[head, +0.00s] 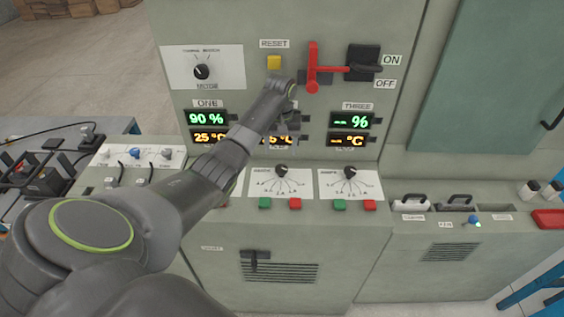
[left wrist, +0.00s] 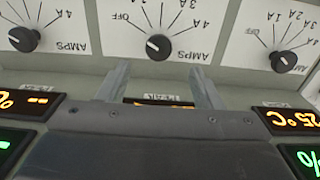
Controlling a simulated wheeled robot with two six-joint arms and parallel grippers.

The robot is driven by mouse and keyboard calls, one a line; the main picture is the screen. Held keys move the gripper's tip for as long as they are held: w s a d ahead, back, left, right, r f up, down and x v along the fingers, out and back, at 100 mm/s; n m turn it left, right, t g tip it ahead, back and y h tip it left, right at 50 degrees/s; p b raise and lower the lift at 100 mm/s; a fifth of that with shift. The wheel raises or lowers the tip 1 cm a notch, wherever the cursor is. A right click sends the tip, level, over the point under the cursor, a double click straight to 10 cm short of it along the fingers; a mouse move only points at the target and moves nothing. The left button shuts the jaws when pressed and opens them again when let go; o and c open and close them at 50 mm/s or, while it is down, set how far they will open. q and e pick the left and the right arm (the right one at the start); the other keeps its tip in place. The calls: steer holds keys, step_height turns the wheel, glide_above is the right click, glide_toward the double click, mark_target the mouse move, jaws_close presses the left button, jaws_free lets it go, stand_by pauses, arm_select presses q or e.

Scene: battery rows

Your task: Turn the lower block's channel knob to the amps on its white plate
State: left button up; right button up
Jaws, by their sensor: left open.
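Three black channel knobs sit on white plates marked AMPS, and the left wrist view shows them upside down: a middle knob (left wrist: 158,46), a left one (left wrist: 22,38) and a right one (left wrist: 284,60). In the head view, the middle knob (head: 282,170) and the THREE-side knob (head: 350,172) show; my arm hides most of the third plate. Display ONE (head: 206,118) reads 90 % and 25 °C. Display THREE (head: 350,121) shows dashes. My gripper hides most of the middle display. My left gripper (left wrist: 160,82) is open, its fingers apart before the middle knob, nothing between them.
Green and red buttons (head: 295,203) line the console's front below the plates. A red lever (head: 312,68) and a yellow reset button (head: 274,63) are above the displays. A motor knob (head: 202,71) is at upper left. A blue-topped knob (head: 473,219) is at right.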

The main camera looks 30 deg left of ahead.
mark_target(281, 168)
arm_select(q)
step_height(281, 168, down, 7)
steer(key=shift+w+r+p, duration=0.15)
steer(key=shift+r+p, duration=0.05)
steer(key=shift+p, duration=0.1)
steer(key=shift+f, duration=0.7)
arm_select(e)
steer(key=shift+w+r, duration=0.55)
steer(key=shift+w, duration=0.25)
steer(key=shift+s, duration=0.15)
arm_select(q)
steer(key=shift+c, duration=1)
steer(key=c, duration=0.8)
arm_select(e)
steer(key=shift+s, duration=0.2)
